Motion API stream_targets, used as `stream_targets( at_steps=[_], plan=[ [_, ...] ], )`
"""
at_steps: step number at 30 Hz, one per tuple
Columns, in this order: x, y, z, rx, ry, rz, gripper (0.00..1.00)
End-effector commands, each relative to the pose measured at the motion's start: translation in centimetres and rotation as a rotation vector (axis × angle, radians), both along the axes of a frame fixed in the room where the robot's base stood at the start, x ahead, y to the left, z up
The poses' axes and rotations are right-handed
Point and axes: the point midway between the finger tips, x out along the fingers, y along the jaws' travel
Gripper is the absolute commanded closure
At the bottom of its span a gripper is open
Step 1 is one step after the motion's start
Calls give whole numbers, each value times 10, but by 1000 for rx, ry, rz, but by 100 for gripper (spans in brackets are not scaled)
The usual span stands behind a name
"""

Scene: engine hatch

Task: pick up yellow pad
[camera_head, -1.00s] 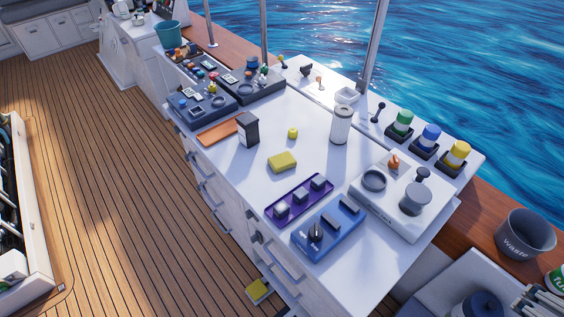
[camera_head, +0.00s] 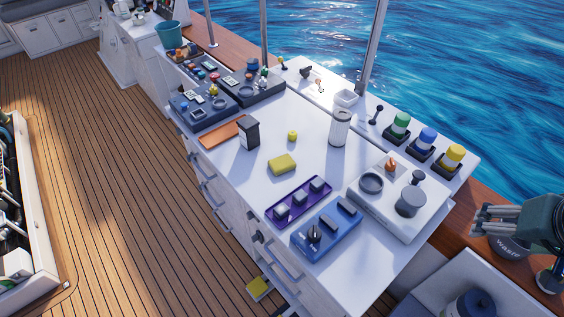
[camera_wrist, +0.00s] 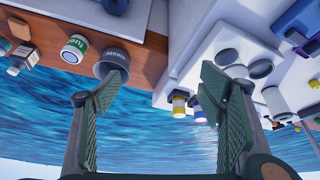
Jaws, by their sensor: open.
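A yellow block-shaped pad (camera_head: 282,163) lies flat on the white counter, left of its middle. Another yellow piece (camera_head: 258,288) shows low by the drawers, near the deck; I cannot tell what it is. My gripper (camera_head: 482,220) is at the right edge of the head view, over the grey waste bin and far from both yellow things. In the wrist view my gripper (camera_wrist: 160,85) has its two green fingers wide apart with nothing between them.
Near the pad are a small yellow knob (camera_head: 292,135), a black-and-white box (camera_head: 248,130), a white canister (camera_head: 340,127) and a purple tray (camera_head: 299,201). A blue panel (camera_head: 327,230) and a white knobbed unit (camera_head: 398,207) stand nearer me. Poles rise at the counter's back.

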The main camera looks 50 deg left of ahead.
Motion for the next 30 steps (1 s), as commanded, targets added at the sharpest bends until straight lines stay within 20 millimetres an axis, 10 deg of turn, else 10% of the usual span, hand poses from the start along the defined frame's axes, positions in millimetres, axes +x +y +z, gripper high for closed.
stream_targets(
  at_steps=[30],
  plan=[
    [42,250,3,-114,167,426,31]
  ],
)
